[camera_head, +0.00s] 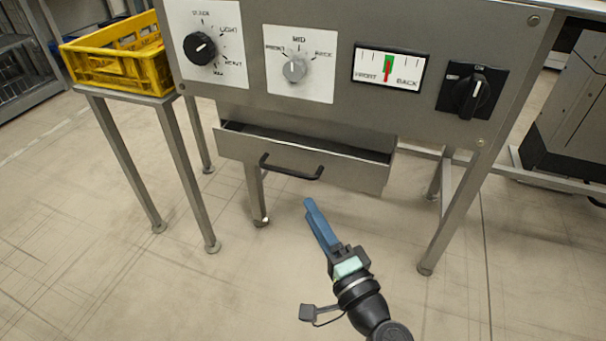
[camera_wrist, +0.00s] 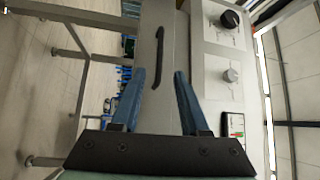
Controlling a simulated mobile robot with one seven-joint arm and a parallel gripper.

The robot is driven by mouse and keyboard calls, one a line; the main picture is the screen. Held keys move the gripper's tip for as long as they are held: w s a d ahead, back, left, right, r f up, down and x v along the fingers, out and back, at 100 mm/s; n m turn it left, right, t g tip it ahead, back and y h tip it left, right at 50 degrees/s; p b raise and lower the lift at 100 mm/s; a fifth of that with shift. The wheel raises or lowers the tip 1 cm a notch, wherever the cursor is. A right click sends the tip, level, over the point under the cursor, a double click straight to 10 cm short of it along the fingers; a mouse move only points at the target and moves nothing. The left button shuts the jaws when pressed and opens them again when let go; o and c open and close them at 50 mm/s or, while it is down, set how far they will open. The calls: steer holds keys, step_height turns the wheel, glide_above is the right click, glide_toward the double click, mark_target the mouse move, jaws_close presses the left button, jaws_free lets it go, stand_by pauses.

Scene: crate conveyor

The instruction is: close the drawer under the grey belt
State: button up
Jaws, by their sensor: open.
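The grey metal drawer (camera_head: 350,171) hangs under the control panel and stands partly open, its dark inside showing along the top. It has a black bar handle (camera_head: 291,168) on its front, which also shows in the wrist view (camera_wrist: 157,62). My gripper (camera_head: 307,203) is in front of and a little below the drawer, apart from it. In the wrist view my gripper (camera_wrist: 159,75) has its two blue fingers spread, with the drawer front and handle ahead between them, and nothing is held. The grey belt itself is not clearly visible.
The panel (camera_head: 350,25) above the drawer carries dials, a gauge (camera_head: 390,68) and a black switch (camera_head: 472,91). A yellow crate (camera_head: 110,62) stands on a side table at the left. Metal legs (camera_head: 455,200) flank the drawer. The floor in front is clear.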

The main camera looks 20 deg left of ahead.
mark_target(286, 171)
steer(key=shift+b+x, duration=2.05)
steer(key=shift+x, duration=4.05)
steer(key=shift+s+a, duration=0.1)
jaws_close()
